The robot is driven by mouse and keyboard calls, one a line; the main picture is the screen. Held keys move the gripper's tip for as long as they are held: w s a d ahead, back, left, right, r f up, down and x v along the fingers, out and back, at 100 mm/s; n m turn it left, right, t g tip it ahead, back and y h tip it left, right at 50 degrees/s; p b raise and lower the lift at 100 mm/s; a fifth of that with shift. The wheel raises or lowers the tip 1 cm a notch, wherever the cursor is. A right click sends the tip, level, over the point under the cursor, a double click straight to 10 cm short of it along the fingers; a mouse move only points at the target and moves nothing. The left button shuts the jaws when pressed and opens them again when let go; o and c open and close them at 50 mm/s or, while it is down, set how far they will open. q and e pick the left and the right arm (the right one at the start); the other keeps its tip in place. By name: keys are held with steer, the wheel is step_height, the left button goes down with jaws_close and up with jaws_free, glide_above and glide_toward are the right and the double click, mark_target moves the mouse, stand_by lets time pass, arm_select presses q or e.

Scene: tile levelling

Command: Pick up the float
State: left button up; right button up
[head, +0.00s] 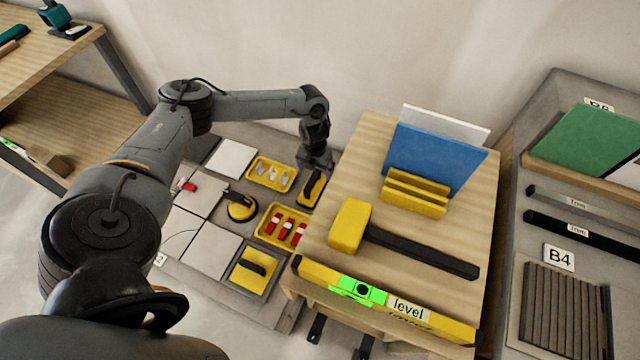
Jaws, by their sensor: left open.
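Two flat yellow tools with black handles could be the float, and I cannot tell for sure which is. One is a square yellow plate with a black bar handle (252,270), lying in a grey recess at the front of the floor work area. The other is a narrower yellow and black tool (312,188) near the wooden table. My left gripper (318,166) points down just above and behind this narrower tool. It is open, and its fingertips are small and dark here. I cannot tell whether it touches the tool. My right gripper is out of view.
Yellow trays hold grey pieces (270,174) and red pieces (283,227). A round yellow tool with a black handle (241,207) lies among pale tiles (210,250). The wooden table (455,240) at right carries a mallet (350,226) and a level (385,298).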

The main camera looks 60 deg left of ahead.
mark_target(313, 180)
arm_select(q)
steer(key=f, duration=0.1)
steer(key=s+f+b, duration=0.1)
steer(key=f, duration=0.2)
steer(key=shift+s+f, duration=0.1)
steer(key=shift+s, duration=0.15)
steer(key=shift+w+f+b, duration=0.25)
steer(key=shift+f+b, duration=0.05)
steer(key=shift+b, duration=0.05)
steer(key=shift+w+f, duration=0.1)
steer(key=shift+f, duration=0.2)
steer(key=f+b, duration=0.2)
steer(key=f, duration=0.1)
steer(key=shift+a+f+b, duration=0.1)
steer(key=shift+a+b, duration=0.2)
steer(key=shift+b, duration=0.05)
steer(key=shift+d+f+b, duration=0.1)
steer(key=shift+f+b, duration=0.2)
steer(key=shift+f, duration=0.25)
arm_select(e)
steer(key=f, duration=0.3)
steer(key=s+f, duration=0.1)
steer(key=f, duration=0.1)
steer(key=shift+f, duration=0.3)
arm_select(q)
steer(key=shift+c, duration=0.3)
steer(key=c, duration=1.1)
